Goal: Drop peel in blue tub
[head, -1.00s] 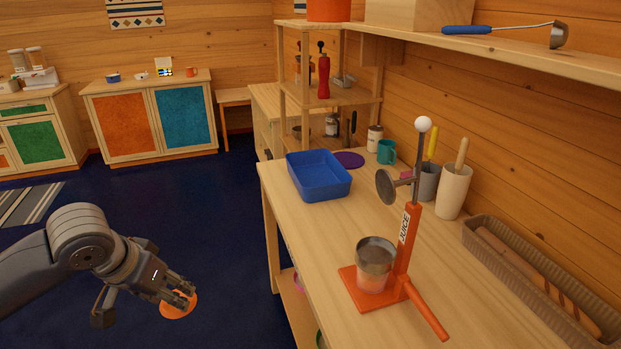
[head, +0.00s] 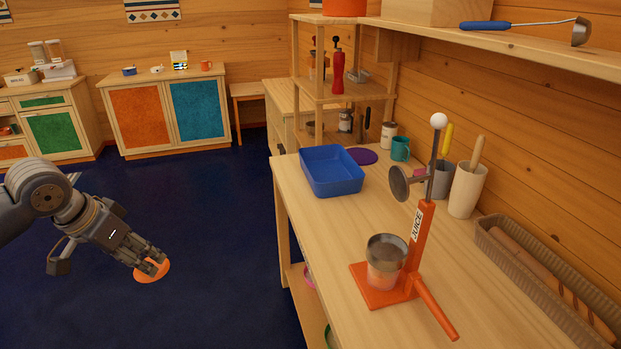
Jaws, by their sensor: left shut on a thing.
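An orange peel (head: 153,271) is held in my left gripper (head: 150,266), which is shut on it. The gripper is out over the dark blue floor, left of the wooden counter and apart from it. The blue tub (head: 333,184) is an open rectangular tub on the far left part of the counter, and its visible inside looks empty. The peel is to the left of the tub and nearer to me. My right gripper is not in view.
An orange juice press (head: 415,240) with a metal cup (head: 386,252) stands on the counter (head: 330,240). A shelf (head: 500,45) overhangs the right side.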

